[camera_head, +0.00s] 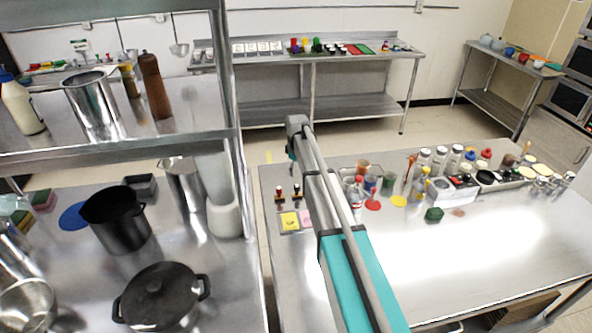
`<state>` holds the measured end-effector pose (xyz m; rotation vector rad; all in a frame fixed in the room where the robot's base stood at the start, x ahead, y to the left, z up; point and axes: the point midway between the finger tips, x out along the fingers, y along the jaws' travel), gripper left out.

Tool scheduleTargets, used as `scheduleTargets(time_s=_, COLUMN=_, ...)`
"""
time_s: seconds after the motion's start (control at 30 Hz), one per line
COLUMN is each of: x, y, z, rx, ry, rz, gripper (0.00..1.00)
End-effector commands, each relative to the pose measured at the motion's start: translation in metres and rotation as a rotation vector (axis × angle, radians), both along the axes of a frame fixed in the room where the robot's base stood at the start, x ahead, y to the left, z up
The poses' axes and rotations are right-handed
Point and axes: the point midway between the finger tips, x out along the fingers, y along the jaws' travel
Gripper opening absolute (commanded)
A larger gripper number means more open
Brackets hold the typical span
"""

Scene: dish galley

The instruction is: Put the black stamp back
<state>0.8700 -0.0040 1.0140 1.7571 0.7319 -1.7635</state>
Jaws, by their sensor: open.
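I cannot pick out the black stamp with certainty. Several small coloured upright items (305,45), with red, purple and green among them, stand on the far wall table; small dark pieces (332,48) stand right of them, too small to tell apart. Two small dark-topped, stamp-like pieces with reddish-brown lower parts (280,195) stand on the nearer steel table, behind a yellow pad (289,221) and a pink pad (305,216). My arm reaches forward over this table's left part. Its far end is above the table's back edge, and no gripper fingers can be made out there.
The far wall table (390,54) also bears white cards (258,47) and red and green flat pads. The nearer steel table (480,250) has bottles and jars along its back and bare room in front. A steel shelf unit (228,90) with pots stands close left.

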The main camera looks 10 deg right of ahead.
Motion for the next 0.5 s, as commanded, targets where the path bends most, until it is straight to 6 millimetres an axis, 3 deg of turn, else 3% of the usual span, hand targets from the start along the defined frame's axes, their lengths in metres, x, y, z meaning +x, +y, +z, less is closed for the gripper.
scheduleTargets(time_s=0.2, x=0.0, y=0.0, z=0.016, rx=0.0, ry=0.0, rz=0.0, gripper=0.67)
scheduleTargets(time_s=0.5, x=0.0, y=0.0, z=0.019, rx=0.0, ry=0.0, rz=0.0, gripper=0.67)
